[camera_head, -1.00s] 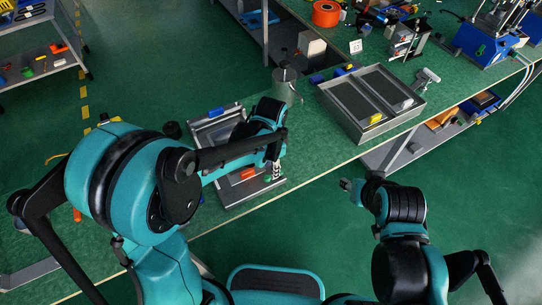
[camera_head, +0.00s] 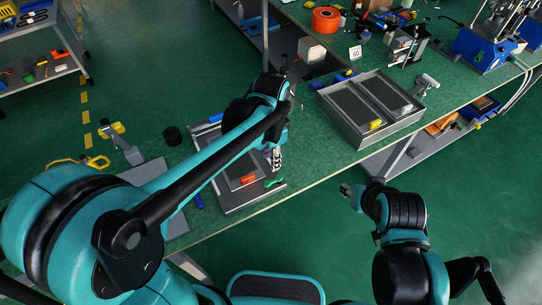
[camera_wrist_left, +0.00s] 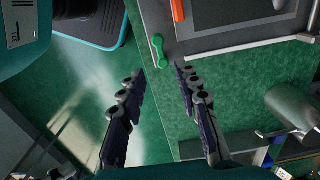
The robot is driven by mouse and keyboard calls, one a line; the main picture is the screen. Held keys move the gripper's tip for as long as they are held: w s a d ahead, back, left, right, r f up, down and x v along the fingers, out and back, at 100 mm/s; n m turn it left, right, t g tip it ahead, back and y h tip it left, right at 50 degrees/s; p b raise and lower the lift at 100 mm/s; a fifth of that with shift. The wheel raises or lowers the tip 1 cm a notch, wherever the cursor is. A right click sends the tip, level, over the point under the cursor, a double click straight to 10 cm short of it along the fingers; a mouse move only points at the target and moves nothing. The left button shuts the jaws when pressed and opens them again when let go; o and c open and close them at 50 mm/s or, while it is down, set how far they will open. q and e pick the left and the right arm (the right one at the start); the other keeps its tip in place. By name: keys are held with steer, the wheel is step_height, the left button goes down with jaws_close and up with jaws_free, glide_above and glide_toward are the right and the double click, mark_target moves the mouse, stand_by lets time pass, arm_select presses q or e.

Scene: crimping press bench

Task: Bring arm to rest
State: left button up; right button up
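My left arm reaches in from the left over the bench. My left gripper (camera_head: 277,160) hangs above the right side of a grey tray (camera_head: 240,206). In the left wrist view its two fingers (camera_wrist_left: 158,72) are spread apart with nothing between them. A small green part (camera_head: 273,183) lies by the tray's front right corner, and it also shows in the wrist view (camera_wrist_left: 158,48), beyond the fingertips. My right gripper (camera_head: 348,190) is held low over the floor in front of the bench edge. It is too small to tell whether it is open.
A two-compartment grey tray (camera_head: 372,108) stands on the bench (camera_head: 312,150) to the right. An orange-red part (camera_head: 248,179) lies in the left tray. A blue press (camera_head: 482,50) stands at the far right. The floor before the bench (camera_head: 465,205) is clear.

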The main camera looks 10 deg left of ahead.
arm_select(q)
steer(key=shift+a, duration=0.1)
stand_by(0.3)
steer(key=s+a+r+n+t, duration=0.3)
steer(key=s+a+n+t, duration=0.4)
steer(key=s+a+n, duration=0.3)
steer(key=a+n, duration=0.1)
steer(key=a, duration=0.1)
steer(key=shift+a+r, duration=0.2)
steer(key=shift+a, duration=0.15)
steer(key=shift+s, duration=0.1)
stand_by(0.4)
